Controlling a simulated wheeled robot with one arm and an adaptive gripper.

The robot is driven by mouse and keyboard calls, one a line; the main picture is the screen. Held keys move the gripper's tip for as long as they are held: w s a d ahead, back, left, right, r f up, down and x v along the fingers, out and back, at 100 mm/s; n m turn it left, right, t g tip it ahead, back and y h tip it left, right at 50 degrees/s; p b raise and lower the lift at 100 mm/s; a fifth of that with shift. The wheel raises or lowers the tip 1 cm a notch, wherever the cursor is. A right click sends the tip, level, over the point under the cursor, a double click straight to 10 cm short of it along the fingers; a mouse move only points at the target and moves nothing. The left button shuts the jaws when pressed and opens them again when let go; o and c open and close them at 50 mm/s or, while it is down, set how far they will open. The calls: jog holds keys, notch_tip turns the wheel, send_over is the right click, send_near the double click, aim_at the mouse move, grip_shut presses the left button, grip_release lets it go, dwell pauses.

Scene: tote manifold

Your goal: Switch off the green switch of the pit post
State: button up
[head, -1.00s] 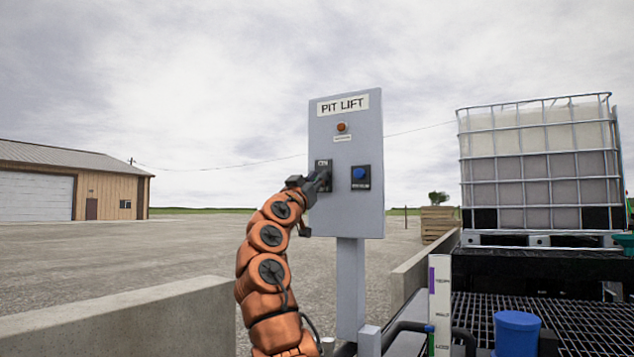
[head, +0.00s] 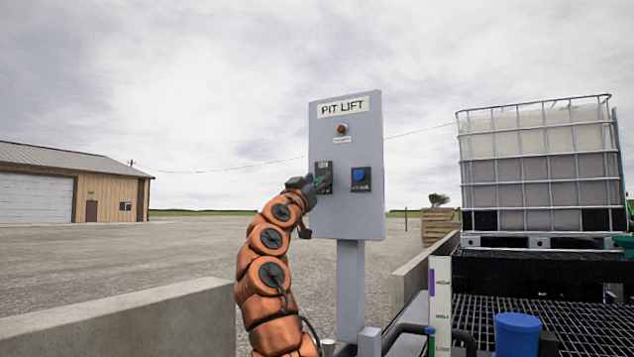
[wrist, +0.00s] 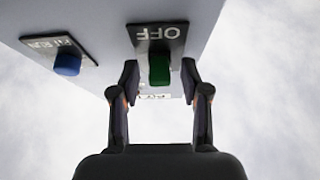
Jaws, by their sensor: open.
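The pit post is a grey panel (head: 345,215) on a pole, headed PIT LIFT. Its green switch (wrist: 159,68) sits on a black plate marked OFF (wrist: 158,33), upside down in the wrist view. In the head view a sliver of the green switch (head: 321,180) shows beside my gripper (head: 318,186). In the wrist view my gripper (wrist: 160,84) is open, with one finger on each side of the green switch and a gap to both. Whether the lever points up or down is hard to tell.
A blue button (head: 359,174) sits right of the green switch on its own black plate; it also shows in the wrist view (wrist: 67,64). A red lamp (head: 342,128) is above. A caged tank (head: 540,155) and a low concrete wall (head: 130,320) flank the post.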

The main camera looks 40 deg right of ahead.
jog(key=shift+a, duration=0.1)
jog(key=shift+a+f, duration=0.35)
jog(key=shift+a, duration=0.15)
jog(key=shift+s+a+f, duration=0.35)
jog(key=shift+s+a, duration=0.05)
jog(key=shift+a, duration=0.25)
jog(key=v, duration=0.9)
jog(key=shift+w+a, duration=0.1)
